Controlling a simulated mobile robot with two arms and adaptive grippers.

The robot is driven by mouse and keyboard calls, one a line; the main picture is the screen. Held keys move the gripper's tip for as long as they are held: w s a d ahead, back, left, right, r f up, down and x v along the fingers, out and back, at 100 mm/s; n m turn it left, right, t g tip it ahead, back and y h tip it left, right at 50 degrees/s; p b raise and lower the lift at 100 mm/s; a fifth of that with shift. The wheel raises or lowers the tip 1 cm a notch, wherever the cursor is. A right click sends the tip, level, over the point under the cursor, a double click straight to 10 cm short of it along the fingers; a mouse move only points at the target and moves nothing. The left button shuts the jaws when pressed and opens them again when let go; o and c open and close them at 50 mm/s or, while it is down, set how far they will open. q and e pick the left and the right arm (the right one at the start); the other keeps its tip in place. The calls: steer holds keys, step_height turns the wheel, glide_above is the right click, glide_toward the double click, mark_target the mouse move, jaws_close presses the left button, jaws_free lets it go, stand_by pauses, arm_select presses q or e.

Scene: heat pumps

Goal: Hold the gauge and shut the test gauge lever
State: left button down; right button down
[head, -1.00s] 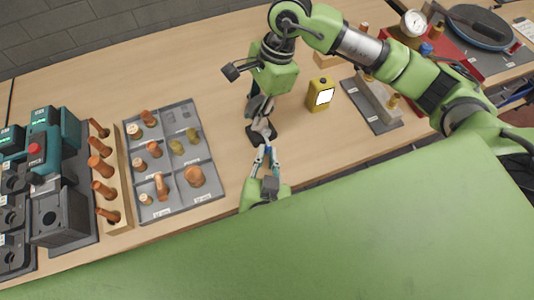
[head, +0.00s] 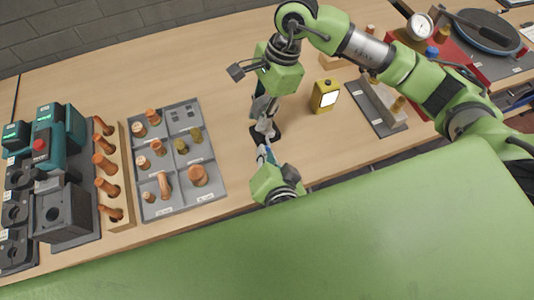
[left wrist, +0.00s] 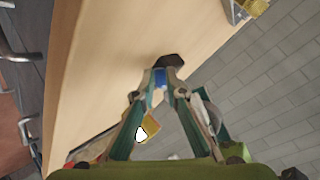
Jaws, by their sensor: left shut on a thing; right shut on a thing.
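My right gripper (head: 264,128) reaches down from above in the head view and is shut, apparently on the test gauge, which its fingers largely hide. A dark part (head: 276,133) shows on the table beside its fingertips; it also shows as a black piece in the left wrist view (left wrist: 169,60). My left gripper (head: 264,153) is just below, near the table's front edge. In the left wrist view its fingertips (left wrist: 162,85) close on a small blue piece, apparently the lever (left wrist: 160,77). The lever's exact angle is hard to tell.
A grey sorting tray (head: 221,190) with copper and brass fittings, a wooden rack (head: 122,205) and teal pumps (head: 75,128) are at left. A red case with a dial gauge (head: 420,26) is at back right.

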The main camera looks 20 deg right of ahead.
arm_select(q)
steer(key=shift+r, duration=0.1)
steer(key=c, duration=2.4)
jaws_free()
steer(key=shift+o, duration=0.2)
